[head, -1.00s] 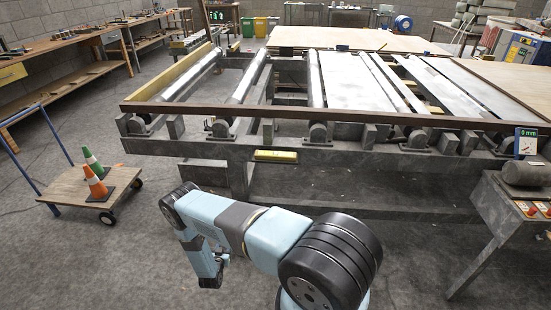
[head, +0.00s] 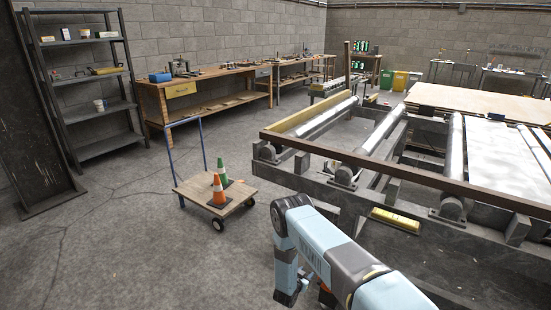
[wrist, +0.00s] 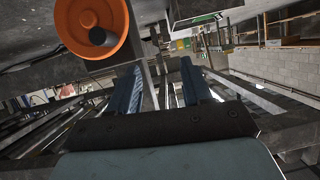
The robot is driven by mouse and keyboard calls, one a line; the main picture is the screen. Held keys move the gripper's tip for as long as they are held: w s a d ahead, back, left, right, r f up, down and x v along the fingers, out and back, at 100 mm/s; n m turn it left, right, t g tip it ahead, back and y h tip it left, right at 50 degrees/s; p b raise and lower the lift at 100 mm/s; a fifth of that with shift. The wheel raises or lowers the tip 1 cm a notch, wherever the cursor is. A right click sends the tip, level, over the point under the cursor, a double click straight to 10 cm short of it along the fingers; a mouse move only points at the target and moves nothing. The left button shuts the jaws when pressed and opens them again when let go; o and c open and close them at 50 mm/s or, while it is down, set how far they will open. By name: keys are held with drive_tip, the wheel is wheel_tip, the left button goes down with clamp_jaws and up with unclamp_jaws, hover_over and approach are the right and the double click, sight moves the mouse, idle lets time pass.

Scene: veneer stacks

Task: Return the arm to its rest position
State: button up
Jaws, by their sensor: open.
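My arm (head: 330,250) is bent in the lower right of the head view, in front of the roller table. Its far end hangs down low, and the gripper's fingers cannot be made out there. In the wrist view my gripper (wrist: 160,90) shows two blue fingers standing apart. Nothing shows between them, so it is open and empty.
The roller table (head: 440,184) stands close to my arm on the right. A wheeled cart (head: 240,192) with an orange and a green cone (head: 223,174) stands left of the arm. Workbenches (head: 215,82) and a shelf rack (head: 95,107) line the wall. The left floor is clear.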

drive_tip(key=w+a+r+y, duration=0.2)
drive_tip(key=w+r, duration=0.2)
drive_tip(key=r, duration=0.6)
drive_tip(key=w+a+r+y, duration=0.1)
drive_tip(key=w+r, duration=0.4)
drive_tip(key=r, duration=0.5)
drive_tip(key=w+a+r+y, duration=0.2)
drive_tip(key=w+r, duration=0.2)
drive_tip(key=r, duration=0.6)
drive_tip(key=s+d+r+n+g+y, duration=0.1)
drive_tip(key=s+r+n, duration=0.15)
drive_tip(key=r, duration=1.05)
drive_tip(key=s+r+n+g+y, duration=0.1)
drive_tip(key=s+r+y, duration=0.15)
drive_tip(key=r, duration=1.15)
drive_tip(key=s+d+r+n+g, duration=0.1)
drive_tip(key=s+d+r, duration=0.2)
drive_tip(key=s+r, duration=0.7)
drive_tip(key=s+d+r+n, duration=0.1)
drive_tip(key=s+d+r, duration=0.1)
drive_tip(key=s+r, duration=0.8)
drive_tip(key=s+d+r+n+g, duration=0.1)
drive_tip(key=s+d, duration=0.2)
drive_tip(key=s, duration=1.2)
drive_tip(key=s+d+r+n+g+h, duration=0.1)
drive_tip(key=s+d, duration=0.2)
drive_tip(key=s, duration=1.2)
drive_tip(key=shift+s+d+g, duration=0.3)
drive_tip(key=shift+s+d, duration=0.05)
